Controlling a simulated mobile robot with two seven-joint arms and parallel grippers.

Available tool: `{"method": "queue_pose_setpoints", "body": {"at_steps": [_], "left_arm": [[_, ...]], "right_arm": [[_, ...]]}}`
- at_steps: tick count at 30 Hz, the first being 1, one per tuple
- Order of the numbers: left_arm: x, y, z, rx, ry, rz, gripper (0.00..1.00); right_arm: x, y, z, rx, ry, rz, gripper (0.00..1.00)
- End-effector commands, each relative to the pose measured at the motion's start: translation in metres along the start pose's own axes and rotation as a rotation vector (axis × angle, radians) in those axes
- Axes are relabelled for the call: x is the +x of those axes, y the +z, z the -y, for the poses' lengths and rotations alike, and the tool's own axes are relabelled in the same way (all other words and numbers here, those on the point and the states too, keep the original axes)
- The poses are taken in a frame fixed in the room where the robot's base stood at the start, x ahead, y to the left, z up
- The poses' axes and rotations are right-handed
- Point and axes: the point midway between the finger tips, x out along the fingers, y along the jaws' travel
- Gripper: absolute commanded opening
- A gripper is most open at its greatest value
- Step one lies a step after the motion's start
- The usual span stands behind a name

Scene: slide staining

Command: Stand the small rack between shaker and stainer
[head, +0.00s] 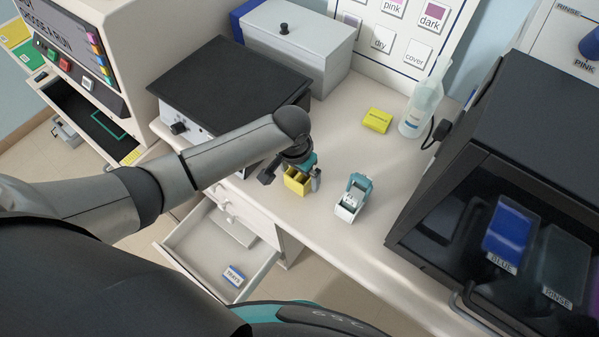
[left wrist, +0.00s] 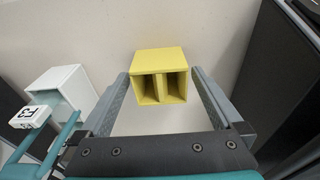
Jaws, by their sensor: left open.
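The small yellow rack (head: 297,180), a box with two open slots, stands on the bench between the black-topped shaker (head: 235,75) and the dark stainer (head: 500,150). In the left wrist view the yellow rack (left wrist: 159,62) lies between my left gripper's fingers. My left gripper (head: 294,178) is open around it, a finger on each side; in the left wrist view the open fingers (left wrist: 160,82) show narrow gaps beside the rack. The arm partly hides the rack in the head view. My right gripper is not in view.
A white holder with a teal handle (head: 352,198) stands just right of the yellow rack; it also shows in the left wrist view (left wrist: 66,88). An open drawer (head: 208,262) juts out in front.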

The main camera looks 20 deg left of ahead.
Motion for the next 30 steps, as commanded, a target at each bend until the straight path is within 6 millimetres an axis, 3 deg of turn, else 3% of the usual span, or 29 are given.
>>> {"method": "queue_pose_setpoints", "body": {"at_steps": [7,21,30], "left_arm": [[-0.014,-0.001,0.000,0.001,0.001,-0.002,1.00],[-0.101,-0.001,0.000,0.002,0.000,-0.003,1.00],[-0.123,-0.001,0.000,0.000,0.000,0.000,1.00]], "right_arm": [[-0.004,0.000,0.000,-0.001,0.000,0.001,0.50],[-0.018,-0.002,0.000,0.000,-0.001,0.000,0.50],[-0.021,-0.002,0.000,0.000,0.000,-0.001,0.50]]}}
